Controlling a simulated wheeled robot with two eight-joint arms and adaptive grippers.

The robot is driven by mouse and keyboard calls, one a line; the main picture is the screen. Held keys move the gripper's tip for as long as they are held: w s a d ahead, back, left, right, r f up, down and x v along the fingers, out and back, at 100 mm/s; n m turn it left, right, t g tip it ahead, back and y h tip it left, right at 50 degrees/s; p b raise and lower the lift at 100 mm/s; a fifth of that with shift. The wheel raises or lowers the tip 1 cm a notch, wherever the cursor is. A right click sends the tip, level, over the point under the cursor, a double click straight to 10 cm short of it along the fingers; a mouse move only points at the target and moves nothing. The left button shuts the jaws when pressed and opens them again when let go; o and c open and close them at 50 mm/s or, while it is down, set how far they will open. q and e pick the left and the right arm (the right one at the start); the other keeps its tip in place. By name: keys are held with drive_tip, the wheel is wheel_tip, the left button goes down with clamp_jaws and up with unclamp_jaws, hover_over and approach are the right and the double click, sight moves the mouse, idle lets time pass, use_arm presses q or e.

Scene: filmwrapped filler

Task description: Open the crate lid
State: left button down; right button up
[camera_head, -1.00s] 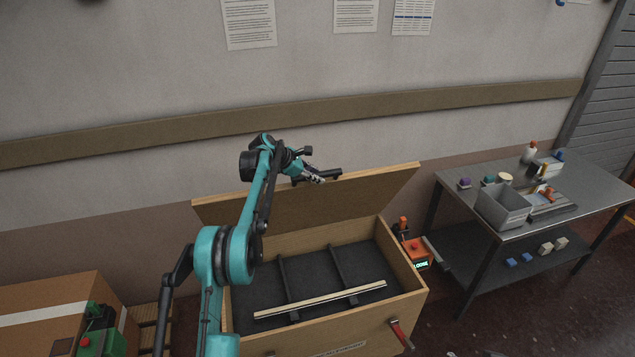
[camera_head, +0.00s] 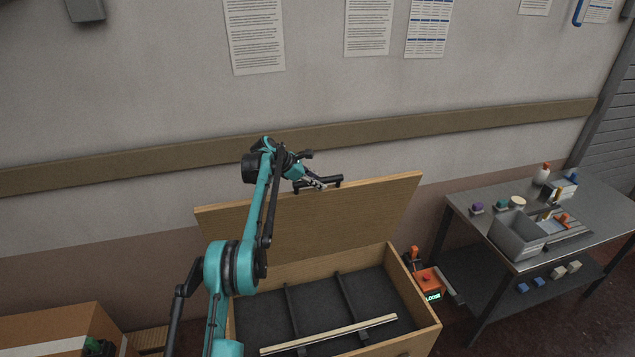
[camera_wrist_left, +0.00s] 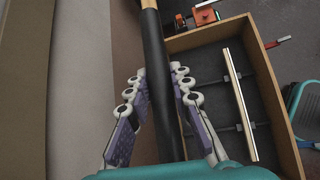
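The crate (camera_head: 415,305) is a wooden box with a dark lining, seen in the head view and at the right of the left wrist view (camera_wrist_left: 282,110). Its wooden lid (camera_head: 350,212) is raised and stands steeply at the back of the box. A black bar handle (camera_head: 333,181) is near the lid's top edge. My left gripper (camera_head: 318,184) is at this handle. In the left wrist view the handle (camera_wrist_left: 158,60) runs between the two fingers, which close in on both sides. My right gripper is not in view.
A pale strip (camera_head: 330,335) lies across dark dividers inside the crate. An orange device (camera_head: 428,285) stands right of the crate, beside a metal table (camera_head: 590,215) with a grey bin (camera_head: 517,238) and small items. A cardboard box (camera_head: 50,325) is at lower left. The wall is behind the lid.

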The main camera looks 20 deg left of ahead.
use_arm(q)
drive_tip(key=c, duration=1.3)
unclamp_jaws()
drive_tip(key=v, duration=1.2)
drive_tip(key=shift+w, duration=0.1)
